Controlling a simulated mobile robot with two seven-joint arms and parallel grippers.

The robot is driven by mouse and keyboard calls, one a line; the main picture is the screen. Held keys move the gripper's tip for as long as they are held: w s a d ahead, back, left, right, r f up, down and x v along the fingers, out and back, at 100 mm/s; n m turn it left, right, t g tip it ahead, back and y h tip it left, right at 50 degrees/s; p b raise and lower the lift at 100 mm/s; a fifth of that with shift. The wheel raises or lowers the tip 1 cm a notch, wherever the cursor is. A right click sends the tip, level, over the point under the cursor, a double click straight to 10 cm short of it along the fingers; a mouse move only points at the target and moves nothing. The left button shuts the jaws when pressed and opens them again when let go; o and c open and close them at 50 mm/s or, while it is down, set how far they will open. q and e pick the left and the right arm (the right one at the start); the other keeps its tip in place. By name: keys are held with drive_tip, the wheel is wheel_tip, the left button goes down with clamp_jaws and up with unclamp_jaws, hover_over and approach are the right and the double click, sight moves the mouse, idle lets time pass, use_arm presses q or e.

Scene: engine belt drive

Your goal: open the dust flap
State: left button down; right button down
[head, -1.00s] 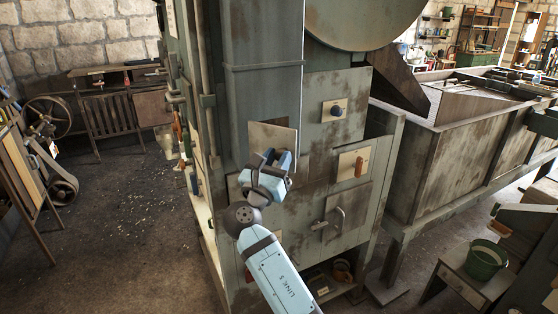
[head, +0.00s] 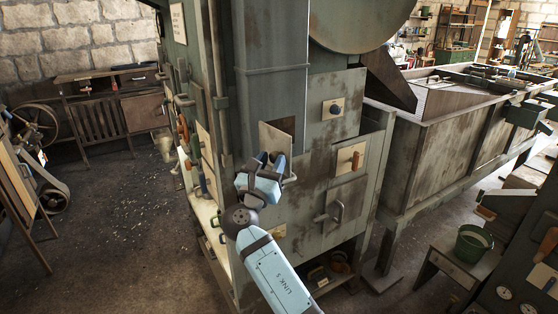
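The dust flap, which I take to be the pale plate (head: 275,143) on the front of the machine's tall duct, stands at an angle to the front. A dark gap shows behind its top and right side. My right gripper (head: 271,158) is in front of the plate's lower part. Its two dark-tipped fingers look apart and point at the plate. The gripper hides the plate's lower edge, and I cannot tell whether it touches it. My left gripper is not in view.
To the right of the flap are a panel with a dark knob (head: 334,109), a panel with an orange handle (head: 351,158) and a door with a curved handle (head: 338,211). A green bucket (head: 473,244) stands at the lower right. Open floor (head: 115,225) lies to the left.

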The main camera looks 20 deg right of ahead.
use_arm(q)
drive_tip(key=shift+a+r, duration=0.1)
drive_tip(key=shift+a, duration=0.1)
use_arm(e)
drive_tip(key=shift+w+a+r+t, duration=0.15)
drive_tip(key=shift+w+a+r, duration=0.1)
drive_tip(key=shift+a, duration=0.25)
drive_tip(key=shift+w+a+r+t, duration=0.15)
drive_tip(key=shift+a+r, duration=0.05)
drive_tip(key=shift+a, duration=0.25)
drive_tip(key=c, duration=1.1)
unclamp_jaws()
drive_tip(key=shift+o, duration=1.4)
drive_tip(key=shift+w+f, duration=0.15)
drive_tip(key=shift+w, duration=0.2)
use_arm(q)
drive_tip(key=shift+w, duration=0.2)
use_arm(e)
drive_tip(key=shift+d+f, duration=0.1)
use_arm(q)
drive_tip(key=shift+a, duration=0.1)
use_arm(e)
drive_tip(key=shift+f, duration=0.25)
